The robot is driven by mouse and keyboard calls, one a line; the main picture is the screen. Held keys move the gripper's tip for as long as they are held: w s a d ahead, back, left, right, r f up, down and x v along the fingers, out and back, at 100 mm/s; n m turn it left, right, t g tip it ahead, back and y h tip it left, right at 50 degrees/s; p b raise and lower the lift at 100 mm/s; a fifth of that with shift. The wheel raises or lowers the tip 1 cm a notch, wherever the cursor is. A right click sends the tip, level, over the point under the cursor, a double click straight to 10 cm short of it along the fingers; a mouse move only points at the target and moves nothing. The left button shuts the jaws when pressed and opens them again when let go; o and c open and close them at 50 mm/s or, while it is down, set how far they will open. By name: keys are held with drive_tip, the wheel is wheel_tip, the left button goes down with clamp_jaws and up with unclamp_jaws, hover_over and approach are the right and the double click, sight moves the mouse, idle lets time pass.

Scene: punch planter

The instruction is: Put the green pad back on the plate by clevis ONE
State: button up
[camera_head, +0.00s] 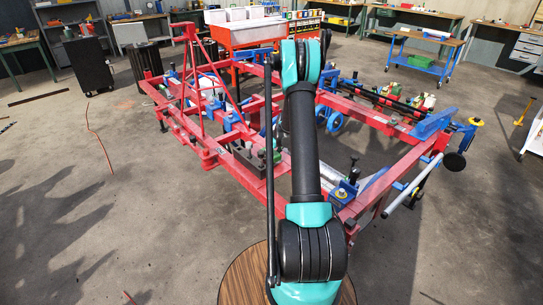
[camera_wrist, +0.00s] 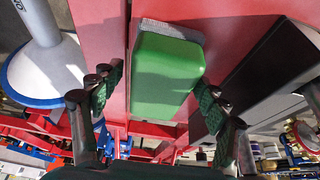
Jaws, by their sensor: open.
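In the wrist view the green pad (camera_wrist: 165,78) is a rounded block with a grey, rough strip along its far edge. It lies against a red painted surface (camera_wrist: 225,35); I cannot tell whether this is the plate. My gripper (camera_wrist: 157,97) is open, with one dark green ribbed finger at the pad's left and one at its right. The fingertips appear close to the pad's sides; contact cannot be told. No label for clevis ONE is readable. In the head view my arm hides the gripper.
The red frame (camera_head: 215,155) carries many blue clamps and fittings. Workbenches (camera_head: 410,50) line the back; the floor at left (camera_head: 60,200) is mostly open.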

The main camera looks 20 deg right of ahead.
drive_tip(key=shift+r, duration=0.6)
drive_tip(key=v, duration=1.7)
drive_tip(key=s+a+r+m+h, duration=0.1)
drive_tip(key=s+a+r, duration=0.2)
drive_tip(key=s+a, duration=0.45)
drive_tip(key=s+a+r+m, duration=0.15)
drive_tip(key=s+a, duration=0.35)
drive_tip(key=s, duration=0.5)
drive_tip(key=s+a+f+m, duration=0.1)
drive_tip(key=s+a, duration=0.1)
drive_tip(key=s, duration=0.7)
drive_tip(key=s+a+f+m, duration=0.1)
drive_tip(key=s+a+f, duration=0.1)
drive_tip(key=s, duration=0.7)
drive_tip(key=shift+s+h, duration=0.35)
drive_tip(key=shift+h, duration=0.05)
